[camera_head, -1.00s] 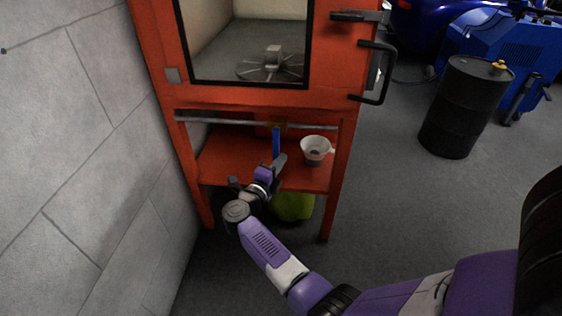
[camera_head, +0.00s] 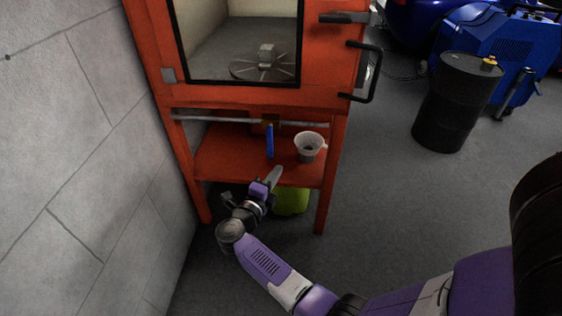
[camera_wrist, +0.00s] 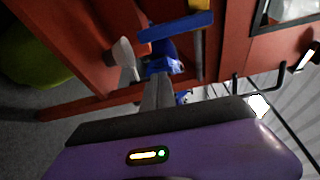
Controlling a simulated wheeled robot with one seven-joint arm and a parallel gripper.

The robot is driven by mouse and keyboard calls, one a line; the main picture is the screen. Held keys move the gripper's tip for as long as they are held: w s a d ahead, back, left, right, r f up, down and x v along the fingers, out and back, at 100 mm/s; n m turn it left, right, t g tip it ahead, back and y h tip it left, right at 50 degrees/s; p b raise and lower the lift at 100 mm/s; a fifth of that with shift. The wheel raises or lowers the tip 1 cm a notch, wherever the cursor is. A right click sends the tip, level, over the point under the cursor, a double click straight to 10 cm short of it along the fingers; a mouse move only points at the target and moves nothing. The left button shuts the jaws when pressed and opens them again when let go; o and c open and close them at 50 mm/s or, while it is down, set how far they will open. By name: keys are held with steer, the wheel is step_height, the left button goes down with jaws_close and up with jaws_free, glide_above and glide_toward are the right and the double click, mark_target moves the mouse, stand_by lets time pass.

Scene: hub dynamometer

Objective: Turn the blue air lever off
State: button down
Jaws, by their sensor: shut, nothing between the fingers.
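The blue air lever (camera_head: 270,141) hangs straight down from the brass valve (camera_head: 270,122) on the grey pipe under the orange cabinet, across the pipe's line. It also shows in the wrist view (camera_wrist: 175,27), beyond my fingers. My gripper (camera_head: 276,173) is shut and empty, just below and in front of the lever's lower end, apparently apart from it. In the wrist view my fingers (camera_wrist: 157,92) are together and point toward the lever area, with nothing between them.
A white cup (camera_head: 309,142) stands on the orange shelf (camera_head: 225,160), right of the lever. A green object (camera_head: 291,201) sits underneath. The block wall (camera_head: 80,150) is close on the left. A black drum (camera_head: 455,105) stands right; the floor between is clear.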

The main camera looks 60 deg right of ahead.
steer(key=shift+s+a, duration=0.1)
steer(key=shift+a, duration=1.1)
